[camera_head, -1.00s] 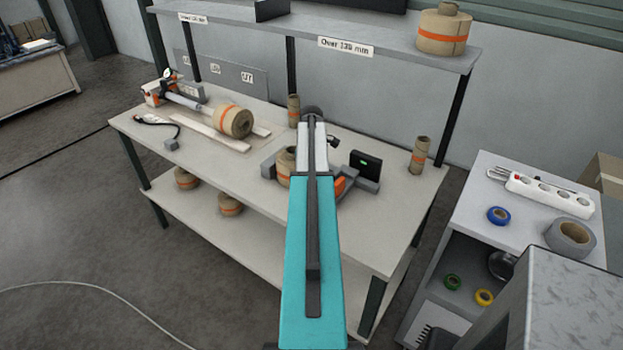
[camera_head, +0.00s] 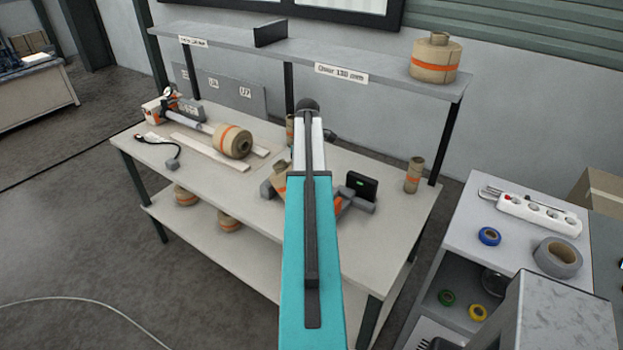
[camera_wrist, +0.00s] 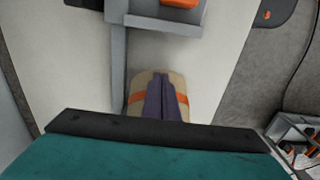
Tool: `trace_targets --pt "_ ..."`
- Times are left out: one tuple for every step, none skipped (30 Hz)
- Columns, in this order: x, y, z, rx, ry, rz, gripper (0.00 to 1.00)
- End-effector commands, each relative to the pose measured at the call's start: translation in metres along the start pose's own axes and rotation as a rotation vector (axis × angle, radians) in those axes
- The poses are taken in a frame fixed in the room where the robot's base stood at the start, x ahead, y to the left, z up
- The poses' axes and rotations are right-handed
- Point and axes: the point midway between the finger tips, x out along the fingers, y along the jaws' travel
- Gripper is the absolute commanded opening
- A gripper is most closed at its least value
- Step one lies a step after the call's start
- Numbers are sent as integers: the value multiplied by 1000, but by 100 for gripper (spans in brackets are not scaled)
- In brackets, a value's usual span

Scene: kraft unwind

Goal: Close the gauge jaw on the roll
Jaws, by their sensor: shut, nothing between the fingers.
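The gauge stands on the workbench, its dark display with a green light (camera_head: 361,186) right of my arm in the head view. A kraft roll with an orange band (camera_head: 279,178) stands at the gauge's left part, mostly hidden by my arm. In the wrist view, the gauge's grey frame (camera_wrist: 117,60) and an orange part (camera_wrist: 181,3) show above the roll (camera_wrist: 142,83). My gripper (camera_wrist: 168,78) is shut and empty, its dark fingers in front of the roll in that view. I cannot tell if they touch it. The head view hides my fingers behind the arm.
Another roll (camera_head: 233,142) lies at the spindle on the bench's left. A small roll (camera_head: 414,175) stands at its right end. A shelf (camera_head: 380,81) with a roll (camera_head: 436,59) runs above the back. A side cabinet (camera_head: 470,215) stands right.

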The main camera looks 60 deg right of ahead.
Motion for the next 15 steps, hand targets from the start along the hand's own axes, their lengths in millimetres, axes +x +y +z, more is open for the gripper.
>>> trace_targets --pt "-11 0 0 0 -1 1 0" --pt "-15 0 0 0 -2 1 0" --pt "-21 0 0 0 -2 1 0" --pt "-25 0 1 0 -3 0 0" --pt "-29 -1 1 0 -3 0 0" --pt "-34 -1 1 0 -4 -1 0" --pt "-38 -1 1 0 -5 -1 0" --pt "-42 -1 1 -1 -5 -1 0" --pt "-48 -2 1 -1 -5 -1 0" --pt "-53 -2 1 -2 -6 0 0" --pt "-58 -2 0 -2 -6 0 0" --pt "-64 -3 0 -3 -6 0 0" --pt "-68 -3 0 -3 -7 -1 0" --pt "-69 -3 0 -3 -7 -1 0" --pt "-73 -3 0 -4 -7 -1 0"
